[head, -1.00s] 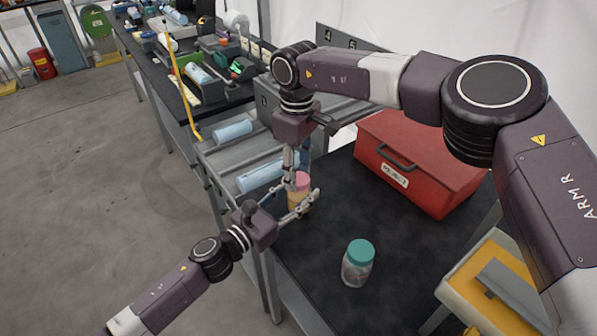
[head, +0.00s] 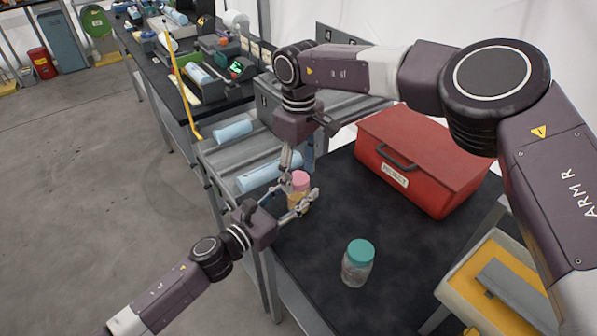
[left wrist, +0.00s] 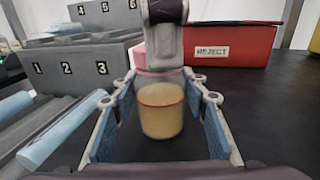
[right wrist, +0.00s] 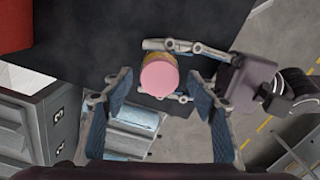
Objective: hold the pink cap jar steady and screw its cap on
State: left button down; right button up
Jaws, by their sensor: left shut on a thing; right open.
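The pink cap jar (head: 297,200) stands on the dark tabletop near its left edge, with tan contents in its clear body (left wrist: 161,106). Its pink cap (head: 300,181) sits on top; it also shows from above in the right wrist view (right wrist: 159,77). Whether the cap is fully seated cannot be told. My left gripper (head: 296,208) is shut on the jar body, one finger on each side. My right gripper (head: 292,165) points down above the cap with open fingers; in the right wrist view (right wrist: 160,98) they stand to either side, apart from the cap.
A teal-lidded jar (head: 357,264) stands in front on the table. A red box labelled REJECT (head: 425,160) is at the back right. Numbered grey lanes with light blue cylinders (head: 262,176) lie behind the jar. Dark tabletop (head: 310,255) is clear between the jars.

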jog(key=shift+r, duration=2.25)
jog(key=shift+c, duration=0.4)
